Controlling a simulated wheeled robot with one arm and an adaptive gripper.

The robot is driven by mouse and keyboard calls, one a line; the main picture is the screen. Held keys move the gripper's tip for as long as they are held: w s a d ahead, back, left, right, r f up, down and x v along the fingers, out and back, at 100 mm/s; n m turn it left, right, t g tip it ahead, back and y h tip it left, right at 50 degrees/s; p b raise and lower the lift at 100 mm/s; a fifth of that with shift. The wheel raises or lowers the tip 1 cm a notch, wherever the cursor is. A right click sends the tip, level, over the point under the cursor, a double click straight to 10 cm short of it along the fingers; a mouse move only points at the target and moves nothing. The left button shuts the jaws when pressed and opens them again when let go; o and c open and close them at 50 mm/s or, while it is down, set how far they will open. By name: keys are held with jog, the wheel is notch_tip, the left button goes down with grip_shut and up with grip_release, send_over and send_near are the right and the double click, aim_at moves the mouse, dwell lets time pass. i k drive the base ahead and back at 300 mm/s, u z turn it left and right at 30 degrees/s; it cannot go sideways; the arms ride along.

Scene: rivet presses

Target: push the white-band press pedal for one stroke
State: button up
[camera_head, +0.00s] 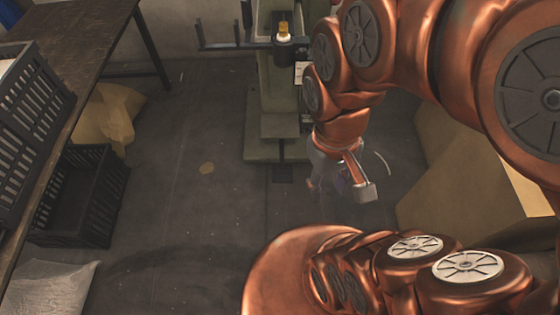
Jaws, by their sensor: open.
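A green press (278,110) stands at the top centre, with a stepped base on the dark floor. A yellow and white part (284,32) sits near its top. Part of the press's right side is hidden behind my copper arm. I cannot make out a white band or clearly identify a pedal; a small dark patch (283,173) lies on the floor at the foot of the base. My gripper (346,184) points down, to the right of the base's front and apart from the press in the picture. It is open, and I see nothing held in it.
A wooden table (82,42) with a black crate (32,95) runs along the left. Another black crate (80,198) and a pale sack (48,290) are on the floor. A tan box (460,180) stands at right.

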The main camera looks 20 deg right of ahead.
aim_at(282, 172)
jog(key=z, duration=0.2)
jog(key=k, duration=0.55)
jog(key=z, duration=0.6)
jog(key=k, duration=0.8)
jog(key=u, duration=0.15)
jog(key=i, duration=0.45)
jog(key=u, duration=1.2)
jog(key=i, duration=1.1)
jog(key=u, duration=0.05)
